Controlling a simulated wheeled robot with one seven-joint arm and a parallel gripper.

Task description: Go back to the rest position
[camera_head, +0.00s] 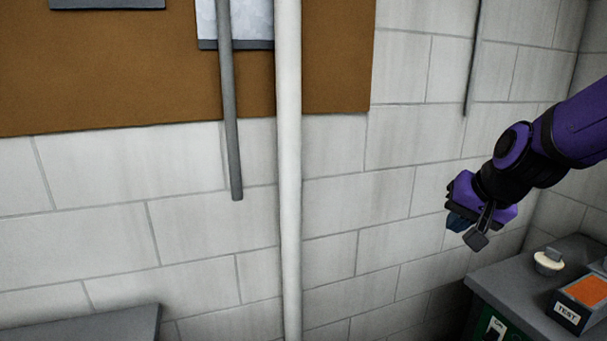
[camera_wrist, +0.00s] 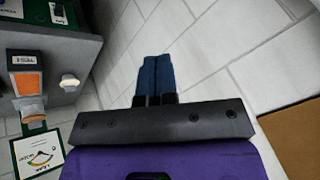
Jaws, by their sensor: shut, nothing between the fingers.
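My gripper (camera_head: 466,225) hangs in the air at the end of my purple and black arm, on the right of the head view. It is in front of the white block wall, above and to the left of a grey-topped cabinet. In the wrist view its two blue fingers (camera_wrist: 155,78) lie together with nothing between them. It touches nothing that I can see.
The cabinet top (camera_head: 515,290) bears a cream knob (camera_head: 548,261) and an orange-topped box marked TEST (camera_head: 585,295). A white vertical pipe (camera_head: 289,170) and a grey rod (camera_head: 230,110) run before the wall. A grey surface (camera_head: 90,326) shows at lower left.

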